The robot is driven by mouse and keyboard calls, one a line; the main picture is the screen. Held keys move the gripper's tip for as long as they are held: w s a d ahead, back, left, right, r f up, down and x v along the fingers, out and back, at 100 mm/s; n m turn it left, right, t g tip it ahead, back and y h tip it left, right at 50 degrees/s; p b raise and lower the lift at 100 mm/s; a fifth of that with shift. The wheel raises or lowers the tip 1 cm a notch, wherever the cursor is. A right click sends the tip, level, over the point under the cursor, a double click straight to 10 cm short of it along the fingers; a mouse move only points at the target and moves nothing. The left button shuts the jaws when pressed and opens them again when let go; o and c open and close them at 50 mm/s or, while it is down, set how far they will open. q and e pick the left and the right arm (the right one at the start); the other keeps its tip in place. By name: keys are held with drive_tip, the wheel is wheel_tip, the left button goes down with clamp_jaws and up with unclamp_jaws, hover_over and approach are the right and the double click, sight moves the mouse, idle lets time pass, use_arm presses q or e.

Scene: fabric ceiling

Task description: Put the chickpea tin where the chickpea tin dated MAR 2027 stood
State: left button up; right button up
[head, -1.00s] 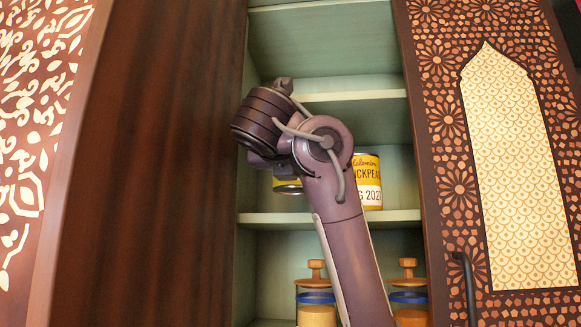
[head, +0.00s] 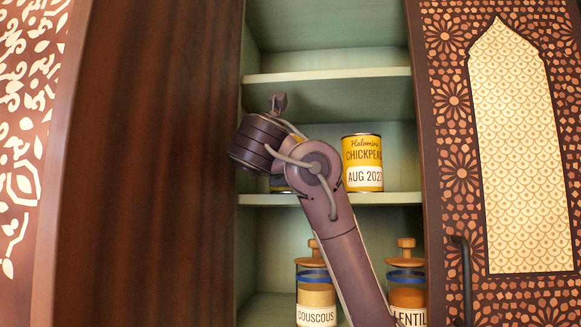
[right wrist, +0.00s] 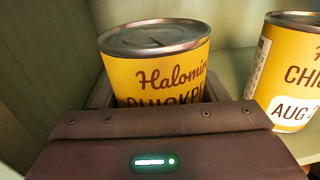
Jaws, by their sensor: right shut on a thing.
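A yellow chickpea tin (right wrist: 155,80) with a grey metal lid stands between the fingers of my right gripper (right wrist: 157,97) in the right wrist view. The gripper is shut on it. A second yellow chickpea tin (head: 362,153), labelled AUG 2027, stands upright on that shelf to the right. It also shows in the right wrist view (right wrist: 292,72), apart from the held tin. My left gripper is out of view.
The middle shelf (head: 400,198) has an upper shelf (head: 350,74) above it. Below stand a couscous jar (head: 316,300) and a lentil jar (head: 408,298). A dark cabinet panel (head: 160,160) is at left, and a patterned door (head: 460,150) with a handle is at right.

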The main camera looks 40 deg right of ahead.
drive_tip(key=shift+f, duration=0.15)
drive_tip(key=o, duration=1.4)
drive_tip(key=shift+a, duration=0.1)
drive_tip(key=shift+o, duration=0.2)
drive_tip(key=shift+s+a, duration=0.15)
drive_tip(key=b+v, duration=0.4)
drive_tip(key=v, duration=0.3)
drive_tip(key=shift+r, duration=0.2)
